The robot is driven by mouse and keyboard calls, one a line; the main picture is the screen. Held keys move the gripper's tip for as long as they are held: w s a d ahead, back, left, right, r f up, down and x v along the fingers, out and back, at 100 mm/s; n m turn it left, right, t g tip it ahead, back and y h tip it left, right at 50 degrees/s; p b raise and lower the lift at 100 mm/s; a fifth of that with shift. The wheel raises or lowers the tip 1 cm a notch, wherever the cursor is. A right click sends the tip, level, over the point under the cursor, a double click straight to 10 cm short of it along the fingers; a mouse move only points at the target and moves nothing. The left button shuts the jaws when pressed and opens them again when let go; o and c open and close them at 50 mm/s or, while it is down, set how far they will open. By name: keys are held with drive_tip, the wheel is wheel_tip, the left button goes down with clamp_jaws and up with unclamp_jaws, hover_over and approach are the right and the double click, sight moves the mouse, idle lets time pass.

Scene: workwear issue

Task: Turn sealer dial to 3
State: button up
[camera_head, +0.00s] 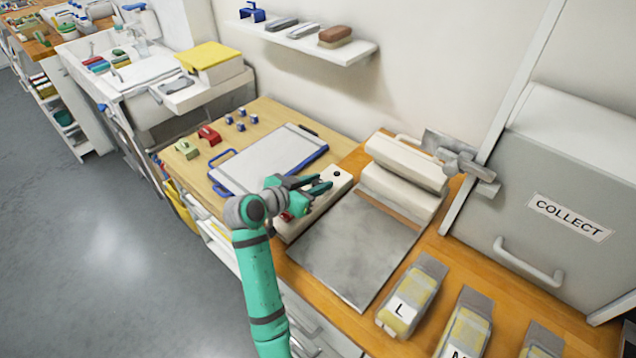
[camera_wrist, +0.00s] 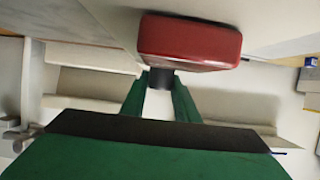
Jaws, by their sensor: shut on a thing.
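The sealer has a narrow white control panel (camera_head: 330,192) beside a grey metal plate (camera_head: 357,243), with cream bars (camera_head: 405,163) at the back. My gripper (camera_head: 318,186) is over the panel. In the wrist view, my gripper's green fingers (camera_wrist: 160,90) are shut on a short dark cylinder, the dial (camera_wrist: 161,78). A red block (camera_wrist: 190,43) sits just beyond the fingertips there. A small dark round spot (camera_head: 337,174) shows on the panel past the fingers. The dial's numbers and pointer cannot be read.
A white board with a blue frame (camera_head: 268,160) lies left of the panel. Labelled packs (camera_head: 410,295) lie at the front right. A grey COLLECT bin (camera_head: 560,190) stands at the right. A wall shelf (camera_head: 300,38) is above.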

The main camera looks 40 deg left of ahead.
drive_tip(key=o, duration=1.1)
drive_tip(key=v, duration=1)
drive_tip(key=shift+s+r, duration=0.1)
drive_tip(key=shift+s, duration=0.25)
